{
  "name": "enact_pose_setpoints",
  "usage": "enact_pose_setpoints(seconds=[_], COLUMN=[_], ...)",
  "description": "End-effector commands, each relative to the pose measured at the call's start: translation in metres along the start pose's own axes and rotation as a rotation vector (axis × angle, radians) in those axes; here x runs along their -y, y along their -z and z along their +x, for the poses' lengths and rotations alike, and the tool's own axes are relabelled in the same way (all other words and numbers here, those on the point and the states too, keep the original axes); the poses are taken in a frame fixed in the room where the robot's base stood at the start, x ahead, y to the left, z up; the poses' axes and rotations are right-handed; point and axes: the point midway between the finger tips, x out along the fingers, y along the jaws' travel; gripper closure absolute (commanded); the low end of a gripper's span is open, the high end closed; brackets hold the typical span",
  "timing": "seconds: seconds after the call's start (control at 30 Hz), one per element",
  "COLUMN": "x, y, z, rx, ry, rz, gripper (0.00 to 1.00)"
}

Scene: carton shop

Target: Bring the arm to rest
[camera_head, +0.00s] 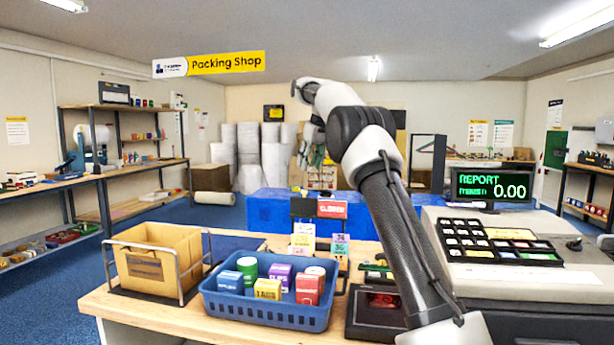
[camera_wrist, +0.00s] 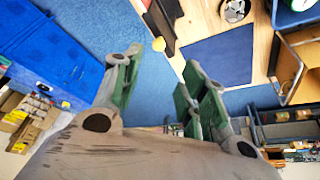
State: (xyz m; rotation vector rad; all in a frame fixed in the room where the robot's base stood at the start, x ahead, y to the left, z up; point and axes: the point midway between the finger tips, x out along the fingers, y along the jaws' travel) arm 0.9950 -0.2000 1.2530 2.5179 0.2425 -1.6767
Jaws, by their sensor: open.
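My arm rises from the counter's right side in the head view and bends over at the top. My gripper (camera_wrist: 160,64) shows in the wrist view with its two green-padded fingers spread apart. Nothing is between the fingers; blue floor and the counter edge lie beyond them. In the head view the gripper is partly hidden behind my wrist, above the counter's far side and clear of the goods.
On the counter (camera_head: 150,312) stand a carton (camera_head: 155,258) in a wire frame, a blue basket (camera_head: 265,312) of small boxes, small signs and a dark scale (camera_head: 375,318). A cash register (camera_head: 520,275) is at right. Blue crates (camera_head: 262,211) stand behind.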

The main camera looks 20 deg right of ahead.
Motion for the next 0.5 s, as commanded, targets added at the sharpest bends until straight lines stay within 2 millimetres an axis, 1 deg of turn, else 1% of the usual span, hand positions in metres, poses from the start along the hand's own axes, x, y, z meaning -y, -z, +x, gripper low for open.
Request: enact_pose_setpoints(seconds=[0.03, 0.17, 0.5], x=[-0.0001, 0.0002, 0.0001], y=[0.0001, -0.0001, -0.0003], z=[-0.0055, -0.0134, -0.0143], rx=[0.0, 0.0, 0.001], ry=[0.0, 0.0, 0.0], rz=[0.0, 0.0, 0.0], gripper=[0.58, 0.58, 0.58])
